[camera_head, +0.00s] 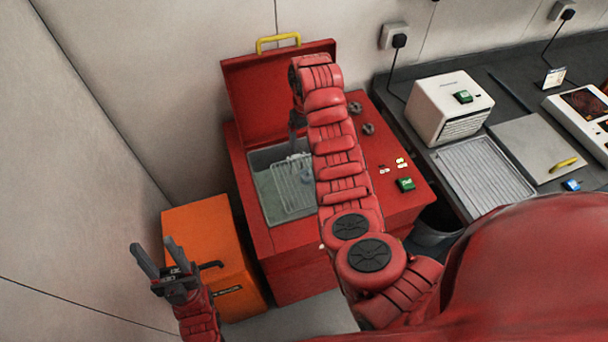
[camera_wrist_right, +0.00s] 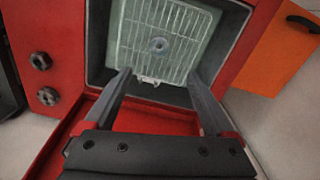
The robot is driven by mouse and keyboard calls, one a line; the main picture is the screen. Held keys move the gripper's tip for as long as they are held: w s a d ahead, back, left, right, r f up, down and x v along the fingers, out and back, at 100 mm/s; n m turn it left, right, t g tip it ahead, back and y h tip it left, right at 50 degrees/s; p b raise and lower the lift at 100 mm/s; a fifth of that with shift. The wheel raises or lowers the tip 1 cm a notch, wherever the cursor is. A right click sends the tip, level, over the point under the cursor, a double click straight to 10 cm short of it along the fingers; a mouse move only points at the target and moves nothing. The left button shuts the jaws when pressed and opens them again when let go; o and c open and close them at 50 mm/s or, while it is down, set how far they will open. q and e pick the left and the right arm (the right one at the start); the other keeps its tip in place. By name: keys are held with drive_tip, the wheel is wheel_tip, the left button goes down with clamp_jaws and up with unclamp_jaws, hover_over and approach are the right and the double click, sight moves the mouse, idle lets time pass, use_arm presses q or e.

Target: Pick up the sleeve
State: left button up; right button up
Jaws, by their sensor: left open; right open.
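The sleeve (camera_wrist_right: 158,45) appears to be the small grey ring on the wire rack (camera_wrist_right: 187,18) inside the red tank, seen in the right wrist view. My right gripper (camera_wrist_right: 159,75) is open and empty, its fingers pointing toward the rack with the ring between and beyond the tips. In the head view my right gripper (camera_head: 297,128) hangs over the tank opening, partly hidden by its arm; I cannot make out the sleeve there. My left gripper (camera_head: 156,258) is open and empty, in front of the orange box, away from the tank.
The red tank (camera_head: 290,270) has a raised lid (camera_head: 255,95) with a yellow handle behind the opening. An orange box (camera_head: 205,225) stands left of it. A dark counter (camera_head: 420,140) at right carries a white device (camera_head: 445,105) and a ribbed tray (camera_head: 485,170).

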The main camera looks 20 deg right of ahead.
drive_tip(key=b, duration=0.7)
hover_over(306, 173)
wheel_tip(306, 173, down, 11)
drive_tip(key=shift+s+r, duration=0.15)
drive_tip(key=shift+p, duration=0.35)
wheel_tip(306, 173, down, 4)
drive_tip(key=p, duration=0.2)
drive_tip(key=shift+r+p, duration=0.15)
drive_tip(key=shift+p, duration=0.15)
drive_tip(key=shift+f, duration=0.8)
clamp_jaws()
